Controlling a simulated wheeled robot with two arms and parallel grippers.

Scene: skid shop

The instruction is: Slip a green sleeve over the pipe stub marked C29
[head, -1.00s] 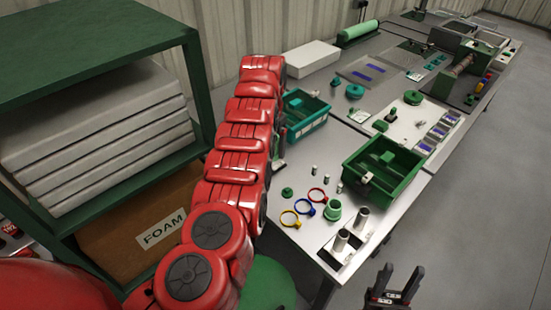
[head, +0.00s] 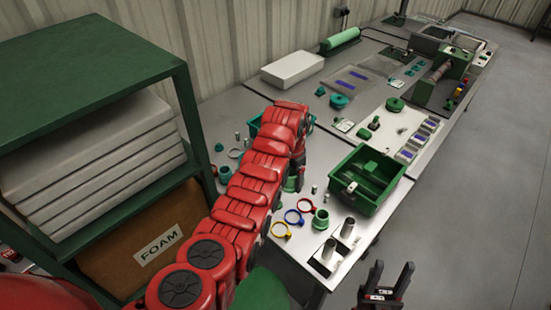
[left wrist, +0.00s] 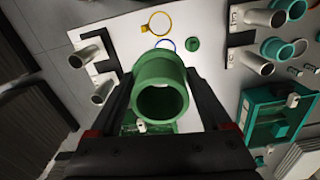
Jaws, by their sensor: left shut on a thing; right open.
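A green sleeve (left wrist: 160,85) is between the fingers of my left gripper (left wrist: 163,100), its open end facing the camera. In the head view my left gripper (head: 298,178) is mostly hidden by its red arm, above the table. Two grey pipe stubs (head: 328,250) (head: 347,228) stand on a plate at the table's near edge. The left wrist view shows two pairs of stubs, one at left (left wrist: 90,57) and one at right (left wrist: 256,63). No C29 mark is legible. My right gripper (head: 385,288) is open and empty, beyond the table edge.
Yellow (head: 280,230), blue (head: 293,216) and red (head: 305,205) rings lie near the stubs. A green bin (head: 366,180) stands right of them. A teal bin (left wrist: 282,112) and teal sleeves (left wrist: 273,49) are at right in the wrist view. A shelf (head: 95,60) stands left.

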